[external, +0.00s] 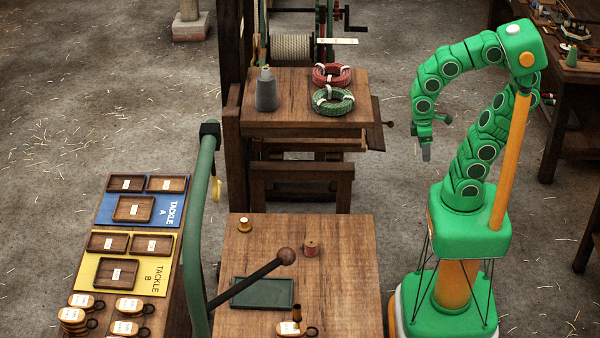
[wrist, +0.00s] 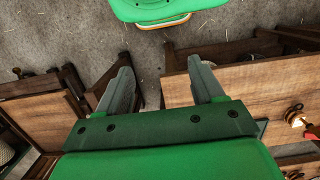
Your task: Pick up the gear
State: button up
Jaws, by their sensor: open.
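I cannot pick out a toothed gear in either view. My gripper (external: 427,152) hangs in the air, fingers down, right of the rope-machine bench and apart from all these.
A green tray (external: 263,293) lies on the near table, under a ball-ended lever (external: 286,257). The back bench (external: 290,100) holds a grey cone and red and green rope coils. Left are blue and yellow tackle boards (external: 110,281). Floor between bench and my base is free.

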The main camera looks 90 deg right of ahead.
jog(key=shift+c, duration=0.7)
